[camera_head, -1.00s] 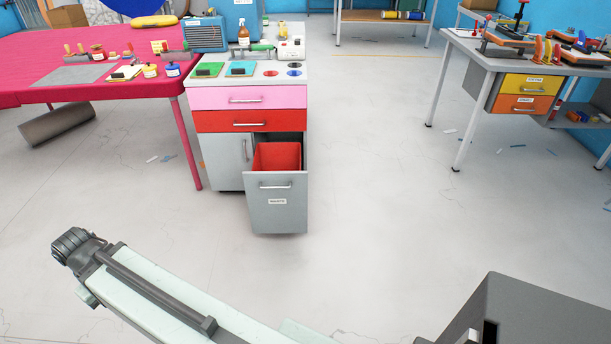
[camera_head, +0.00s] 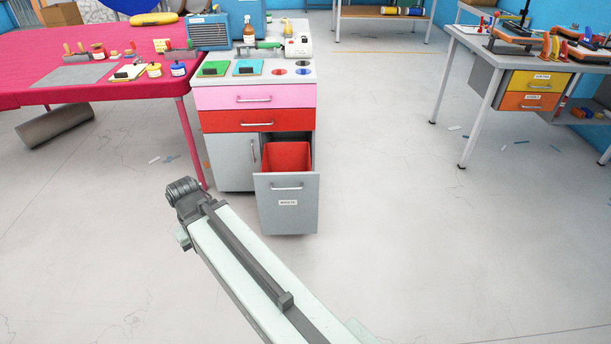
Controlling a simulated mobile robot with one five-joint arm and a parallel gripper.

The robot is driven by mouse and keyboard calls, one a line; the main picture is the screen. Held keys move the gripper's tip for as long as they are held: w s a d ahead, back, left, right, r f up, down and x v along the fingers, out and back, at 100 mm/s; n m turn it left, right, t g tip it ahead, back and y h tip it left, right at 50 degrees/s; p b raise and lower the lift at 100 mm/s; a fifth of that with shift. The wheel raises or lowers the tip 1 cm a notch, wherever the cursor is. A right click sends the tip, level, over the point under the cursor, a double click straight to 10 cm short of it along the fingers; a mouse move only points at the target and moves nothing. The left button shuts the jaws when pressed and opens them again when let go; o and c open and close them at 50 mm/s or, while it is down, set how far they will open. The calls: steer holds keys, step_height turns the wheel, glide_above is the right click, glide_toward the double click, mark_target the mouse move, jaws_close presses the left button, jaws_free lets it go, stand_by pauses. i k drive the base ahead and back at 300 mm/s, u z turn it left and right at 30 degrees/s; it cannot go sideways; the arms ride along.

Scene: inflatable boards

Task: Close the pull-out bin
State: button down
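The pull-out bin (camera_head: 287,214) is a grey front panel with a metal bar handle (camera_head: 287,188) and a white label. It is pulled out from the lower right of the cabinet (camera_head: 235,165), and its red inner container (camera_head: 287,156) shows behind the panel. My arm reaches up from the bottom of the picture, and its end (camera_head: 185,200) is to the left of the bin front, apart from it in the picture. The gripper's fingers are not clearly visible; they seem hidden behind the end of the arm.
Above the bin are a closed red drawer (camera_head: 257,121) and a closed pink drawer (camera_head: 254,97). A pink-covered table (camera_head: 120,88) stands to the left, with a grey roll (camera_head: 55,125) beneath it. A desk (camera_head: 480,48) stands at the right. The floor (camera_head: 400,250) in front is clear.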

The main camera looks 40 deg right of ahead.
mark_target(288, 185)
steer(key=z, duration=0.05)
steer(key=i, duration=0.95)
steer(key=u, duration=0.05)
